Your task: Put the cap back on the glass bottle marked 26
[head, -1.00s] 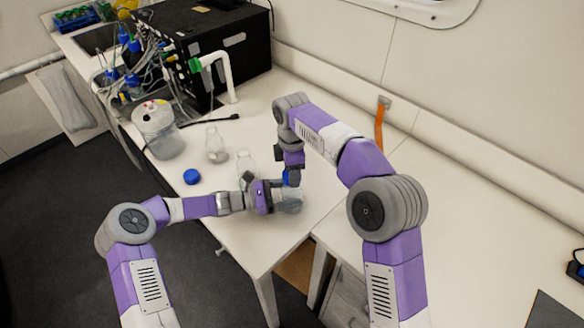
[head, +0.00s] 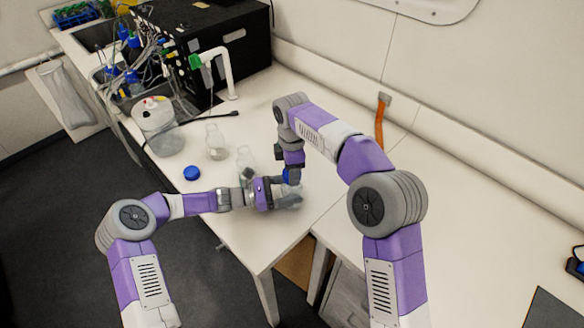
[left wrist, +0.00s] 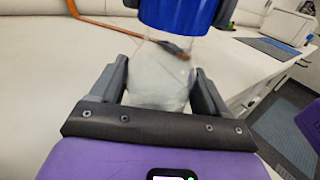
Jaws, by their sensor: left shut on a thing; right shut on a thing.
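My left gripper (left wrist: 165,92) is shut on a clear glass bottle (left wrist: 158,78), one finger on each side of it. The bottle also shows in the head view (head: 289,201), partly behind the gripper. A blue cap (left wrist: 182,14) is at the top of the bottle in the left wrist view. My right gripper (head: 291,172) comes down from above and is shut on this blue cap (head: 290,178). I cannot tell whether the cap is fully seated. The number 26 is not legible.
Another blue cap (head: 192,173) lies on the table (head: 230,225). Two clear bottles (head: 215,142) (head: 246,158) stand behind my left gripper. A large clear jar (head: 158,130), a white bent pipe (head: 228,75) and a black box (head: 225,45) stand farther back. The right bench is mostly clear.

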